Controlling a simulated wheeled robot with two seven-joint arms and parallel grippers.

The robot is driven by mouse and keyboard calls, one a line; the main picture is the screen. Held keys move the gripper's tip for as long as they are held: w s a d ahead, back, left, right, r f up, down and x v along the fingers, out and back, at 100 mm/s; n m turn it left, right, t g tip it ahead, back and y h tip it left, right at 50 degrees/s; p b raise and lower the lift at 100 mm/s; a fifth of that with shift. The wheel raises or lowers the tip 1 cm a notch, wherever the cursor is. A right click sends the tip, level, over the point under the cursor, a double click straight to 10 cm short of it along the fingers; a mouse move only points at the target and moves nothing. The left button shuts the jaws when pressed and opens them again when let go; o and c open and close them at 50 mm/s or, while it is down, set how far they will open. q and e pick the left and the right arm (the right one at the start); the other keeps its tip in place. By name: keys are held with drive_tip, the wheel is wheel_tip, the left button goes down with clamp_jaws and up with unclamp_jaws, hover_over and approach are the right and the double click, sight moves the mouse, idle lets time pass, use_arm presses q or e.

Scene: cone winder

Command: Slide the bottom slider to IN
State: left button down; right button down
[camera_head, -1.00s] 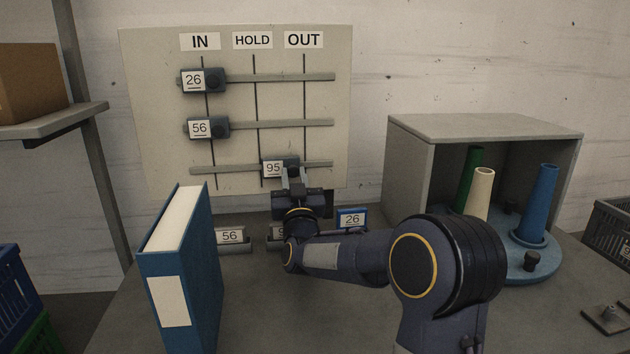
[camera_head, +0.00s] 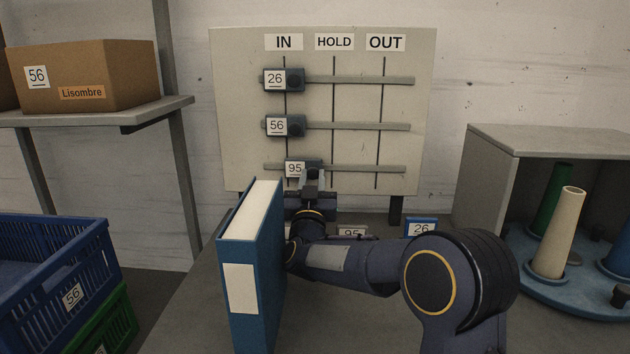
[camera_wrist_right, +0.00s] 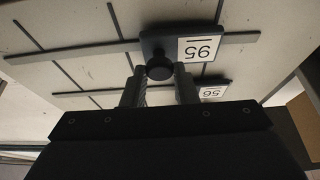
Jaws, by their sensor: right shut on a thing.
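The bottom slider (camera_head: 294,169), a dark block with a white 95 label, sits on the lowest rail (camera_head: 370,169) of the board. It is between the IN line and the HOLD line, nearer IN. My right gripper (camera_head: 312,176) is shut on its knob, which is partly hidden by the gripper in the head view. In the right wrist view the knob (camera_wrist_right: 160,68) is between the fingertips (camera_wrist_right: 160,84), and the 95 label (camera_wrist_right: 201,49) appears upside down. The IN sign (camera_head: 284,42) is at the board's top left. My left gripper is not in view.
Sliders 26 (camera_head: 276,79) and 56 (camera_head: 277,126) both sit at IN above. A blue binder (camera_head: 240,290) stands upright on the table, close to my right forearm. A grey cabinet (camera_head: 490,180) with coloured cones is at right. Blue crate (camera_head: 50,270) and shelf are at left.

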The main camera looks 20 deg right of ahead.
drive_tip(key=c, duration=1.1)
unclamp_jaws()
drive_tip(key=shift+c, duration=0.2)
